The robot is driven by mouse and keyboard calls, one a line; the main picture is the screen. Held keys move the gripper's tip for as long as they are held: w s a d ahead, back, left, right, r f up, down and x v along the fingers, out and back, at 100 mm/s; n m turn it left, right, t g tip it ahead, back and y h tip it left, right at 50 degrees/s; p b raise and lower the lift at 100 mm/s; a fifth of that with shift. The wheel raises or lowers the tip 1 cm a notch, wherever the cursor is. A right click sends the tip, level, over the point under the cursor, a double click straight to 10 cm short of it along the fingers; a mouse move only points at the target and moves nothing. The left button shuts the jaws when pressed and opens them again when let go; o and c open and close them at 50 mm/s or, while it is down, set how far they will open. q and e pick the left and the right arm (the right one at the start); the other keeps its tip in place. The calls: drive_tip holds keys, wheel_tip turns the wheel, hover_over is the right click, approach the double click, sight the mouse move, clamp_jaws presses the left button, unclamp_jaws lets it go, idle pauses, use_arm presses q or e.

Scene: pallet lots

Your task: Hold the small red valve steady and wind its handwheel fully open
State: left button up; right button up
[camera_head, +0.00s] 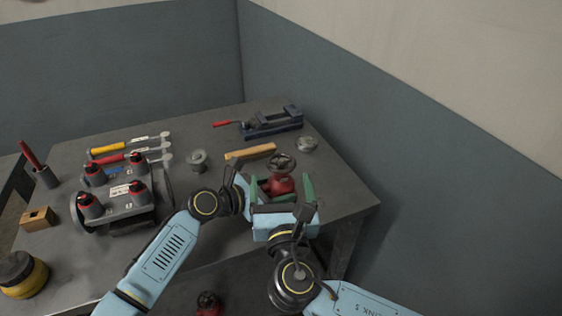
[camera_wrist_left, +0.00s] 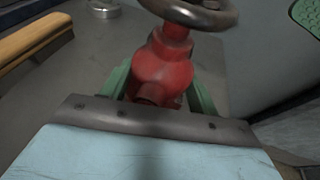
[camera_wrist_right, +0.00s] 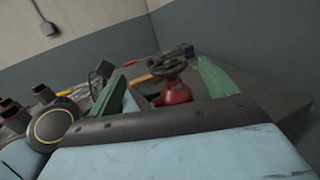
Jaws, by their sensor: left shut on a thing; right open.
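The small red valve (camera_head: 278,186) stands upright near the right front part of the table, its dark round handwheel (camera_head: 282,162) on top. My left gripper (camera_wrist_left: 158,88) is shut on the red body, with a green finger on each side below the handwheel. The handwheel is cut off at the top of the left wrist view. My right gripper (camera_wrist_right: 160,88) is open and empty. Its green fingers are spread wide in front of the valve, and the valve shows between them, apart from them in the right wrist view. The valve's base is hidden in the head view.
A blue vise (camera_head: 275,123), a wooden bar (camera_head: 250,152) and a metal disc (camera_head: 307,144) lie behind the valve. A wall stands close on the right.

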sight(281, 153)
drive_tip(key=shift+g+h, duration=0.5)
drive_tip(key=w, duration=0.3)
drive_tip(key=w+f, duration=0.1)
drive_tip(key=w, duration=0.5)
drive_tip(key=shift+w+f, duration=0.2)
drive_tip(key=shift+f, duration=0.15)
drive_tip(key=c, duration=1)
